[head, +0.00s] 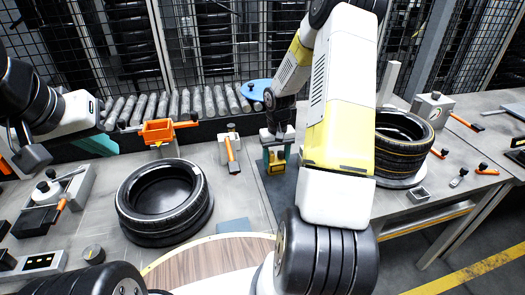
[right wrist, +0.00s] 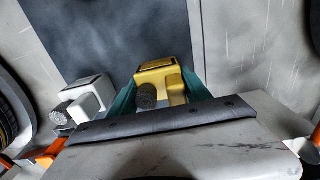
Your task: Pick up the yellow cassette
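In the right wrist view the yellow cassette (right wrist: 163,72) has a dark round knob facing the camera. My right gripper (head: 278,153) is at the cassette, with one teal finger on each side. In the right wrist view my right gripper (right wrist: 160,92) also flanks it closely. I cannot tell whether the fingers press on it or whether it is lifted.
A white device with an orange handle (head: 230,150) stands close left of the cassette. Stacked tyres (head: 402,145) stand right of my right arm. A roller conveyor (head: 180,104) runs behind.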

